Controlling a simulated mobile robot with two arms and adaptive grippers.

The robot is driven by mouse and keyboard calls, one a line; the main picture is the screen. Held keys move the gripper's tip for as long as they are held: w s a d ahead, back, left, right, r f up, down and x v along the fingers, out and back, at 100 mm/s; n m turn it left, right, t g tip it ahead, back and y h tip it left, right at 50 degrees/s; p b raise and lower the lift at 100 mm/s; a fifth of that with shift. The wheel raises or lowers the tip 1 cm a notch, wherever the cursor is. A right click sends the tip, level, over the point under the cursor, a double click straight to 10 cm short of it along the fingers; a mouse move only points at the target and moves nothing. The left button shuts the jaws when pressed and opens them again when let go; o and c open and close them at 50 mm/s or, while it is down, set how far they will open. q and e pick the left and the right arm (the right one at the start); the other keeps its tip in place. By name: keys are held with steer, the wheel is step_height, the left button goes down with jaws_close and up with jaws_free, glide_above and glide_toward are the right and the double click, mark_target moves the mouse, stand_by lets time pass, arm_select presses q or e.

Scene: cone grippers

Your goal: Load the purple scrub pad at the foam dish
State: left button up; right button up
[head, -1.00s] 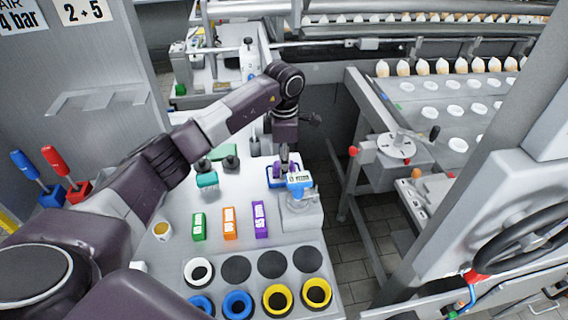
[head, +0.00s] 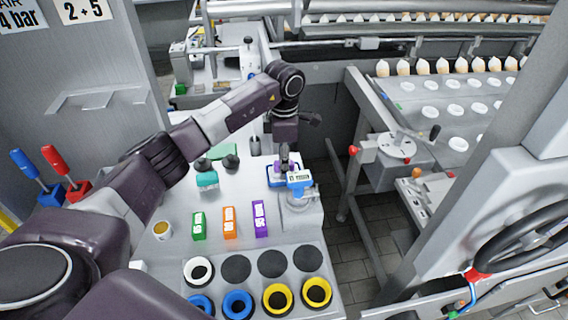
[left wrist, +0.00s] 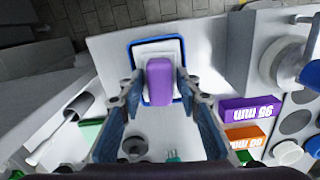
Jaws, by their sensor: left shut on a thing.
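The purple scrub pad (left wrist: 159,80) is between the fingers of my left gripper (left wrist: 158,88) in the left wrist view. It lies over the foam dish (left wrist: 182,66), a blue-rimmed square dish with a white inside. Whether the pad touches the foam I cannot tell. In the head view my left gripper (head: 284,164) points down at the dish (head: 269,182), with a little of the purple pad (head: 278,168) showing. My right gripper is not in view.
A teal block (head: 207,180) sits to the left. Green (head: 198,224), orange (head: 229,222) and purple (head: 260,218) boxes stand nearer. Coloured rings fill the front of the table.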

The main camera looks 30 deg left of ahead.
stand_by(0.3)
arm_select(q)
steer(key=shift+r+p, duration=2.15)
steer(key=shift+r, duration=1.35)
steer(key=shift+s+f, duration=0.1)
steer(key=shift+f, duration=0.05)
